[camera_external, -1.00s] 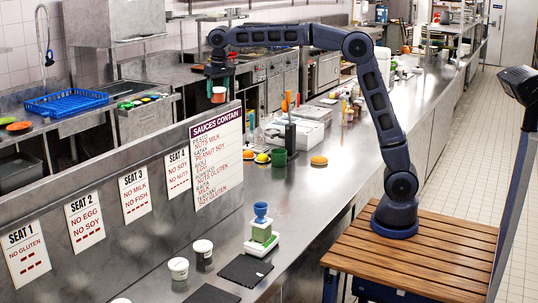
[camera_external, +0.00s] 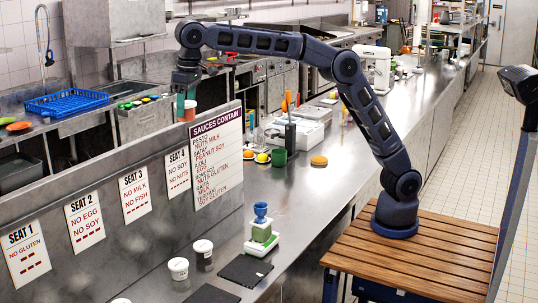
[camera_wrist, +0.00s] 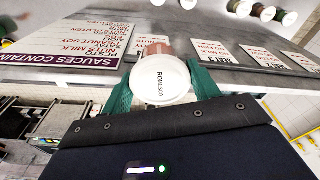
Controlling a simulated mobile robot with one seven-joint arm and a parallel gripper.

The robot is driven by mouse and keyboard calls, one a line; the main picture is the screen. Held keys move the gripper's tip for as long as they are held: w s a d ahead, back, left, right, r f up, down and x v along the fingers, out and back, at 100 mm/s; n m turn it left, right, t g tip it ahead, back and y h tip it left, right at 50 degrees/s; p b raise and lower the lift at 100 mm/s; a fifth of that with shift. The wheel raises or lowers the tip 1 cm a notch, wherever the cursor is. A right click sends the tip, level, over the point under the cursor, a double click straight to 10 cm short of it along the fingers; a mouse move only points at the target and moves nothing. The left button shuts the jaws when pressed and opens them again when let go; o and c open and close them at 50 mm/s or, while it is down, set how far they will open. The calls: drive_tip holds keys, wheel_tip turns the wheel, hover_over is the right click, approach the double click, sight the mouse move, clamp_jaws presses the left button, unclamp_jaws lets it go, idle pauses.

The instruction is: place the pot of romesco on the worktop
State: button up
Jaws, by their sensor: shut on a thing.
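My gripper (camera_external: 185,100) is shut on the pot of romesco (camera_external: 190,114), a small reddish pot. In the wrist view its white lid (camera_wrist: 158,88) reads ROMESCO and sits between the green fingers of my gripper (camera_wrist: 160,88). The pot is held in the air near the top edge of the sign-bearing steel panel, left of the sauces board (camera_external: 217,155). The steel worktop (camera_external: 300,200) runs along the right side of that panel. The exact height of the pot above any surface cannot be told.
Seat cards such as seat 4 (camera_external: 177,173) hang on the panel. Mid-worktop has free room.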

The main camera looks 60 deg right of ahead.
drive_tip(key=s+a+f+n, duration=0.1)
drive_tip(key=a+f, duration=1)
drive_tip(key=f, duration=0.2)
drive_tip(key=s+a+f+n, duration=0.2)
drive_tip(key=a+f, duration=0.9)
drive_tip(key=f, duration=0.3)
drive_tip(key=shift+w+a+f, duration=0.1)
drive_tip(key=shift+a+f, duration=0.05)
drive_tip(key=shift+f, duration=10.1)
drive_tip(key=shift+f, duration=0.15)
drive_tip(key=o, duration=1)
wheel_tip(320, 180, up, 12)
drive_tip(key=s, duration=0.1)
drive_tip(key=shift+s+d, duration=0.15)
drive_tip(key=shift+d, duration=0.25)
